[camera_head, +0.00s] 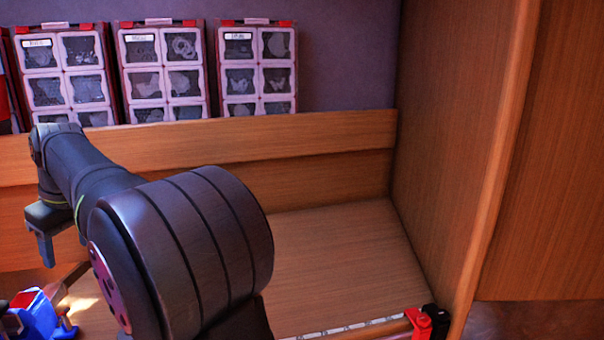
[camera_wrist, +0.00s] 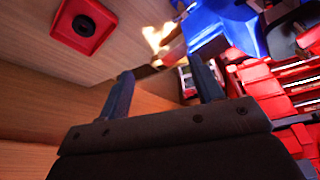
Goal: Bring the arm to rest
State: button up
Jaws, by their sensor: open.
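My gripper (camera_wrist: 165,84) shows in the wrist view with its two dark fingers apart and nothing between them. In the head view my gripper (camera_head: 47,250) hangs at the left, fingers pointing down, in front of the wooden back board. My dark arm fills the lower left and middle of that view and hides part of the floor behind it. The gripper appears clear of the objects around it.
A blue and red object (camera_head: 37,314) lies at the lower left. A red and black clamp-like piece (camera_head: 427,322) sits at the front right by a marked strip (camera_head: 350,329). A red square piece (camera_wrist: 83,25) shows in the wrist view. The right floor (camera_head: 345,255) is bare.

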jog(key=s+a+r, duration=0.1)
jog(key=s, duration=0.4)
jog(key=s+a+r+n, duration=0.1)
jog(key=s+a+r, duration=0.1)
jog(key=s, duration=0.3)
jog(key=s+a+r+n, duration=0.1)
jog(key=s+a, duration=0.1)
jog(key=s, duration=0.3)
jog(key=shift+s+r+g, duration=0.2)
jog(key=shift+s+g, duration=0.1)
jog(key=shift+s, duration=0.05)
jog(key=shift+f, duration=0.15)
